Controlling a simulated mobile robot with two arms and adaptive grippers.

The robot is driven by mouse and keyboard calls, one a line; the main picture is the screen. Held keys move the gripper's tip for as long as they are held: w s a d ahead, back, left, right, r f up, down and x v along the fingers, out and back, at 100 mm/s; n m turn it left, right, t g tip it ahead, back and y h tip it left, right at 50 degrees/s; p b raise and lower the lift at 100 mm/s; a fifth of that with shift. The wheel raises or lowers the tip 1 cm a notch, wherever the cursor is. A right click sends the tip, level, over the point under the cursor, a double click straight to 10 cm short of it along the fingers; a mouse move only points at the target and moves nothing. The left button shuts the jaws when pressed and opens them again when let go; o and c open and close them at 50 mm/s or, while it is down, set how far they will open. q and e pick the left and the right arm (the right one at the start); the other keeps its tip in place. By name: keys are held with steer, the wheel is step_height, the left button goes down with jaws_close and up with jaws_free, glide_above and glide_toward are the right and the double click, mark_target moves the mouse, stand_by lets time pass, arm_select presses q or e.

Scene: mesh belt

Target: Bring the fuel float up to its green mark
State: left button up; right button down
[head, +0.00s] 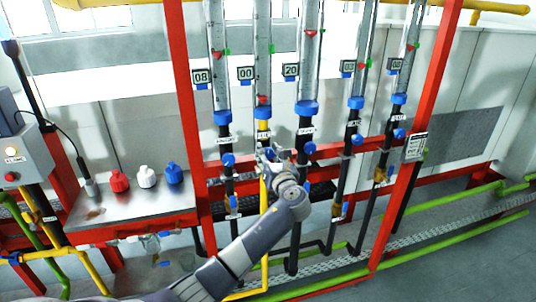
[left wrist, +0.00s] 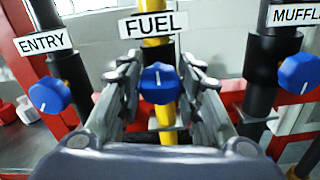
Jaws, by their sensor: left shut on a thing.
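The fuel tube (head: 263,40) is the clear upright one above the yellow pipe, second from the left in the head view. Its red float (head: 263,99) sits at the tube's bottom, well below the green mark (head: 272,48). The display (head: 246,73) beside it reads 00. In the left wrist view, the blue fuel knob (left wrist: 158,83) with a white pointer line is under the FUEL label (left wrist: 153,23). My left gripper (head: 268,156) is shut on this knob, one finger on each side. In the head view the gripper hides the knob. My right gripper is not in view.
Neighbouring blue knobs, entry (left wrist: 49,95) and muffle (left wrist: 299,73), flank the gripper closely. Red frame posts (head: 188,110) stand around the tubes. A metal bench (head: 130,205) with red, white and blue pieces is at the left. Green pipes (head: 440,205) run low at the right.

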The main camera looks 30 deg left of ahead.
arm_select(q)
steer(key=shift+n, duration=0.3)
steer(key=n+b, duration=0.1)
steer(key=n, duration=0.2)
steer(key=n+b, duration=0.1)
steer(key=n, duration=0.1)
steer(key=shift+f+n, duration=0.1)
steer(key=shift+n, duration=0.3)
steer(key=n+b, duration=0.4)
steer(key=n, duration=0.2)
steer(key=shift+s+a+f, duration=0.1)
steer(key=n+b, duration=0.3)
steer(key=shift+n, duration=0.4)
steer(key=n+b, duration=0.3)
steer(key=shift+f+n, duration=0.15)
steer(key=shift+n, duration=0.25)
steer(key=n+b, duration=0.3)
steer(key=n, duration=0.1)
steer(key=shift+n+b, duration=1.05)
steer(key=shift+n, duration=0.15)
